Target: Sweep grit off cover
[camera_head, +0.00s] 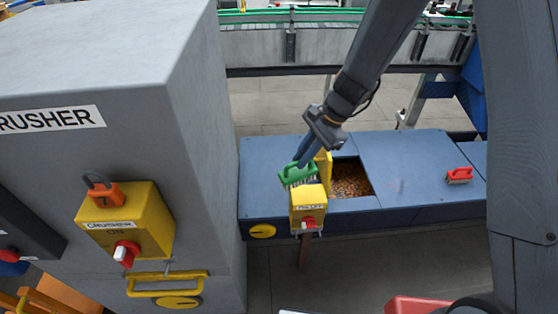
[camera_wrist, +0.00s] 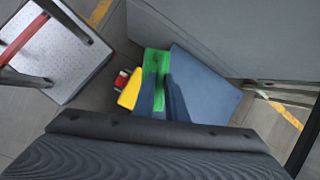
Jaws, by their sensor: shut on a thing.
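The blue cover (camera_head: 415,163) lies flat over a bench-like housing right of the crusher. A square opening in it shows brown grit (camera_head: 352,181). A faint smudge shows on the cover right of the opening; I cannot tell if it is grit. Whether the bristles touch the cover is unclear. In the wrist view the green brush (camera_wrist: 156,66) sits between my dark fingers, with blue surface (camera_wrist: 205,88) beside it.
A yellow switch box (camera_head: 309,200) with a red knob stands at the front edge, close to the brush. The grey crusher (camera_head: 110,120) with another yellow switch box (camera_head: 150,215) fills the left. A conveyor (camera_head: 300,45) runs behind.

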